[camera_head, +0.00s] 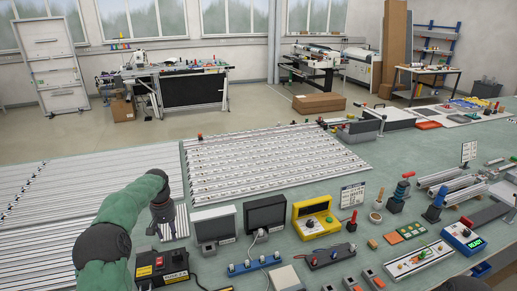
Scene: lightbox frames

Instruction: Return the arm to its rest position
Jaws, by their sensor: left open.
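My left arm, in a green sleeve with black joints, comes in from the lower left of the head view. Its dark left gripper (163,222) points down over the left part of the bench and is open. I see nothing held in it, though its fingertips are small and hard to make out. The green bench top (390,165) lies under it. My right gripper is not in view.
Near the left gripper stand a grey-white panel box (214,224), a black box (265,215) and a black device with a red switch (165,270). A yellow tester (316,216) stands further right. A slatted aluminium frame (270,160) lies behind. Small parts crowd the right side.

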